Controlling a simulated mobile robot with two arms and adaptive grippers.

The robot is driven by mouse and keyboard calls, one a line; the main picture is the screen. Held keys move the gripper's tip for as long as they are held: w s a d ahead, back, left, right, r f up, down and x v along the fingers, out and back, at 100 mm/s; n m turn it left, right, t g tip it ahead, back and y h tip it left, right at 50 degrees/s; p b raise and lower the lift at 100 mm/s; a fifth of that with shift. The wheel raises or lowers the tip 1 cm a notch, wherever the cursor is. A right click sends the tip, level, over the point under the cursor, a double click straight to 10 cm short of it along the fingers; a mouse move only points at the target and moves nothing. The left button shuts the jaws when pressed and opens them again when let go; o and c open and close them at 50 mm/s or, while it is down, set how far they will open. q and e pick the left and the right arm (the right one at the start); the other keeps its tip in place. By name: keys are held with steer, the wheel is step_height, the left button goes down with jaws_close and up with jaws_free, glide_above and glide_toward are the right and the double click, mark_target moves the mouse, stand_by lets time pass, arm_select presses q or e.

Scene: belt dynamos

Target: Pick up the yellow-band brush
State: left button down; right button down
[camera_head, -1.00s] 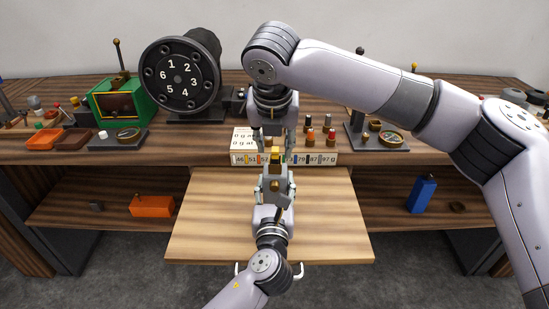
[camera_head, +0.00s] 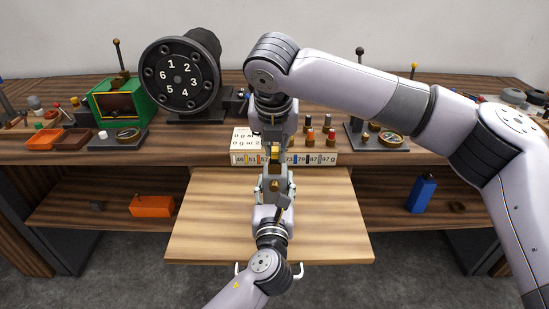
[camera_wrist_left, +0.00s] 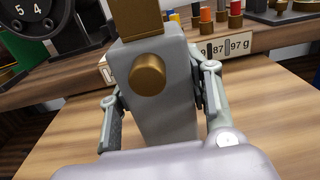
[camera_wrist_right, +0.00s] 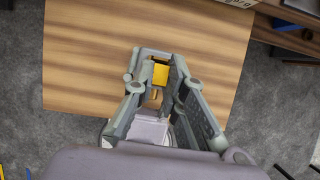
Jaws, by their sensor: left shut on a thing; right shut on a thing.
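My left gripper (camera_head: 275,184) is shut on a grey block-shaped holder (camera_wrist_left: 165,110) with a round brass knob on its face, above the pull-out board. A yellow-topped piece, which I take for the yellow-band brush (camera_head: 274,154), sits at the holder's top; it shows yellow in the right wrist view (camera_wrist_right: 161,75) and brassy in the left wrist view (camera_wrist_left: 138,20). My right gripper (camera_head: 273,149) reaches down from above, its fingers shut on this piece. The fingers hide most of it, and I cannot tell whether it is still seated in the holder.
A labelled rack (camera_head: 318,158) stands behind at the bench edge, with several band-marked brushes (camera_head: 310,137) near it. A dark numbered drum (camera_head: 180,80) and a green box (camera_head: 118,100) stand left. The pull-out board (camera_head: 220,220) is bare around the left arm.

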arm_select(q)
steer(key=shift+f, duration=0.4)
arm_select(e)
step_height(320, 180, up, 10)
stand_by(0.4)
step_height(320, 180, up, 4)
steer(key=r, duration=0.1)
glide_above(274, 151)
steer(key=shift+f, duration=0.25)
stand_by(0.5)
arm_select(q)
steer(key=c, duration=1.2)
jaws_free()
steer(key=shift+o, duration=1.3)
steer(key=shift+w+r, duration=0.1)
steer(key=shift+w, duration=0.05)
steer(key=shift+o, duration=1)
steer(key=shift+r, duration=0.15)
arm_select(e)
steer(key=shift+w, duration=0.1)
